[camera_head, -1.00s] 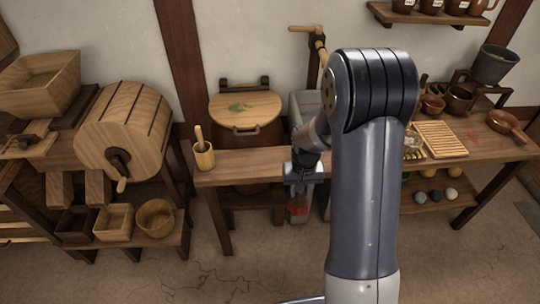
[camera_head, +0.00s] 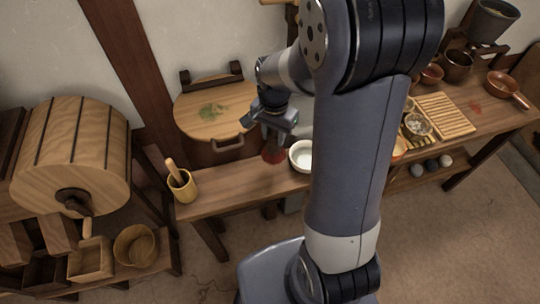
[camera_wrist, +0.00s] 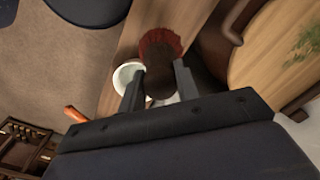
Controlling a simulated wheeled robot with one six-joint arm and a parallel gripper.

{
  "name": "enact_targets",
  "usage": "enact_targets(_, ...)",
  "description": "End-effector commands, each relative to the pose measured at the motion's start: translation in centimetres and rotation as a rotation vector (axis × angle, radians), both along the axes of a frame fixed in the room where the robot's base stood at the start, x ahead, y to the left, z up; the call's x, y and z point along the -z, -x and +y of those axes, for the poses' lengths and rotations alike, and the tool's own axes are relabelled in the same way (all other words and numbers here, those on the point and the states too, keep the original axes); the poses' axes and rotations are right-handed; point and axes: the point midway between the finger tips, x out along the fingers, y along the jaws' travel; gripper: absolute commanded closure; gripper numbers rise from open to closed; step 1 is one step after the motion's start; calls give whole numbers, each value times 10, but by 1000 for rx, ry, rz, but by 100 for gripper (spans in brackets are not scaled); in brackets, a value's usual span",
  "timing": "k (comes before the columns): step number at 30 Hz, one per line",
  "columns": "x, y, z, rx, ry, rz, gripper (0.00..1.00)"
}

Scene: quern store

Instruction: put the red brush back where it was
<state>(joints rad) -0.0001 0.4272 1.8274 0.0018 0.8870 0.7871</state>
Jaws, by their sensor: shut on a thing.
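The red brush has red bristles (camera_wrist: 160,44) and a dark brown handle (camera_wrist: 158,80) in the wrist view. My gripper (camera_wrist: 158,84) is shut on the handle, with a finger on each side. In the head view my gripper (camera_head: 270,122) is above the table's left half, and the red bristles (camera_head: 273,155) point down just left of a white bowl (camera_head: 297,164). I cannot tell whether the bristles touch the tabletop. A faint red mark (camera_head: 474,107) shows on the table at the right.
A wooden cup with a pestle (camera_head: 183,188) stands at the table's left end. A round lid with green bits (camera_head: 215,108) is behind. A slatted rack (camera_head: 445,116), small bowls and a brown pan (camera_head: 504,88) are at the right. My arm hides the table's middle.

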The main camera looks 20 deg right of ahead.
Motion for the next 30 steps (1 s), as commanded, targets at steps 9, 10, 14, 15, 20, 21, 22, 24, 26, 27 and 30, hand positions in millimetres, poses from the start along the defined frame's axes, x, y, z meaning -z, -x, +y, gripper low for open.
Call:
enact_targets(9,46,1,0,-1,0,3,100)
enact_targets(10,48,1,0,-1,0,3,100)
enact_targets(14,63,2,0,-2,0,7,100)
enact_targets(15,69,2,0,-2,0,6,100)
enact_targets(20,86,1,0,-2,0,3,100)
enact_targets(21,88,1,0,-2,0,3,100)
enact_targets(22,89,1,0,-2,0,3,100)
enact_targets(24,90,1,0,-2,0,1,100)
enact_targets(26,89,0,0,-2,0,1,100)
enact_targets(27,89,0,0,-2,0,1,100)
enact_targets(30,90,0,0,-2,0,1,100)
